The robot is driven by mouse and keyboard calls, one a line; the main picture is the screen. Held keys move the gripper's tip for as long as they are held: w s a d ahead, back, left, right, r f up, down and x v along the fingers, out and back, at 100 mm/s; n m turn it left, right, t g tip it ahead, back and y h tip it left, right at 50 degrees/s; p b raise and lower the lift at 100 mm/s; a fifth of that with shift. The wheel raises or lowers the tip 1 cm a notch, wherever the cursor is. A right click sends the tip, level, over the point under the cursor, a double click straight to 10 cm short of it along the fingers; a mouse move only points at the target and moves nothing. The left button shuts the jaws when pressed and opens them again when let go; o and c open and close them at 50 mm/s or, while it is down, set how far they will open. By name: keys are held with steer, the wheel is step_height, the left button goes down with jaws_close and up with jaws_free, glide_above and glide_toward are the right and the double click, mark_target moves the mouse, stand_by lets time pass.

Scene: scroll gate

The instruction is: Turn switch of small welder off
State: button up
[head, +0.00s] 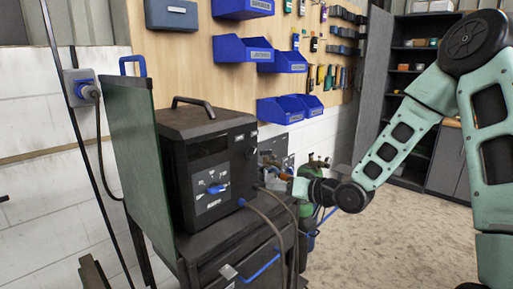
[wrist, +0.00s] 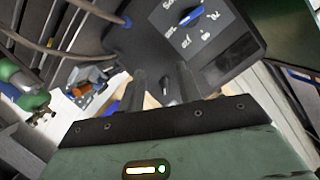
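The small welder (head: 205,145) is a black box with a handle, standing on a dark cart. Its front has a dark panel with a blue rotary switch (head: 217,190) and printed marks around it. The switch also shows upside down at the top of the wrist view (wrist: 190,17). A small dark knob (head: 250,154) sits on the welder's front, right of the panel. My gripper (wrist: 163,92) is open, its two dark fingers apart and pointing at the welder's front. A small dark knob shows between them, apparently untouched. In the head view the fingertips are hard to make out.
A green screen (head: 140,160) stands left of the welder. Cables (head: 268,220) hang from its front. Gas bottles (head: 307,205) stand behind my wrist. Blue bins (head: 245,48) hang on the wooden wall. The floor at right is clear.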

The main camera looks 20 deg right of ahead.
steer(key=d+r+m+t, duration=0.2)
steer(key=d+r+t, duration=0.15)
steer(key=d, duration=0.25)
steer(key=p, duration=0.6)
glide_toward(254, 153)
steer(key=x, duration=0.9)
jaws_close()
